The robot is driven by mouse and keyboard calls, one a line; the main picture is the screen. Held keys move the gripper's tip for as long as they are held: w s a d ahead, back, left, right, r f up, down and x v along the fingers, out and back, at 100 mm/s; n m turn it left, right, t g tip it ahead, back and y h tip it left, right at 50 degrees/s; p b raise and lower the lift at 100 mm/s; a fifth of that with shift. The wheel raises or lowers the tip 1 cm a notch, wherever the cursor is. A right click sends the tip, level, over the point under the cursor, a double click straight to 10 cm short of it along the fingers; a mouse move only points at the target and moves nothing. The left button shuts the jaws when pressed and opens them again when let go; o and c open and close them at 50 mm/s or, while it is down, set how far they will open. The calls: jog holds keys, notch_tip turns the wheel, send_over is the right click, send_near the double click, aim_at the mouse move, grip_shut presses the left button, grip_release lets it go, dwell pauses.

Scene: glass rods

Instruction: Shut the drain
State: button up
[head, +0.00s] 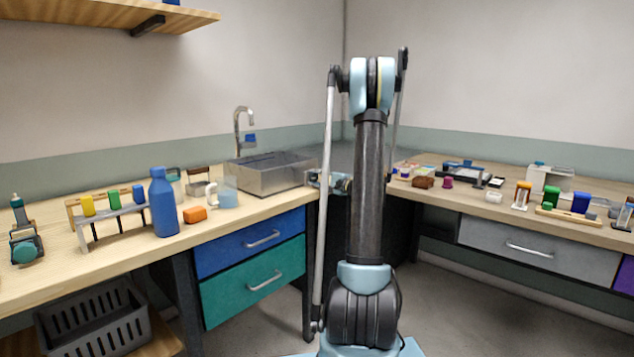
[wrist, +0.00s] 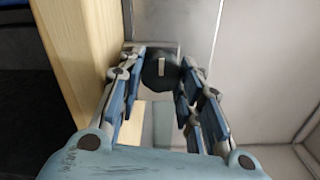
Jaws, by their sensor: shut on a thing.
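In the wrist view, a dark round knob (wrist: 160,78) with a white line mark sits in front of a small grey plate by the metal sink (wrist: 260,75). The line points roughly up and down in that view. My gripper (wrist: 161,64) is shut on the knob, one finger on each side. In the head view, the metal sink (head: 270,180) stands on the left counter, and my gripper (head: 322,180) is at its right end. The knob is hidden there. The drain opening shows in neither view.
The wooden counter edge (wrist: 78,60) runs close along my gripper's left in the wrist view. A tap (head: 239,130) stands behind the sink. A light blue mug (head: 228,198), an orange block (head: 195,215) and a blue bottle (head: 163,203) stand left of the sink.

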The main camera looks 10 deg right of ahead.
jog(key=shift+f, duration=0.1)
jog(key=o, duration=1.1)
jog(key=shift+c, duration=0.2)
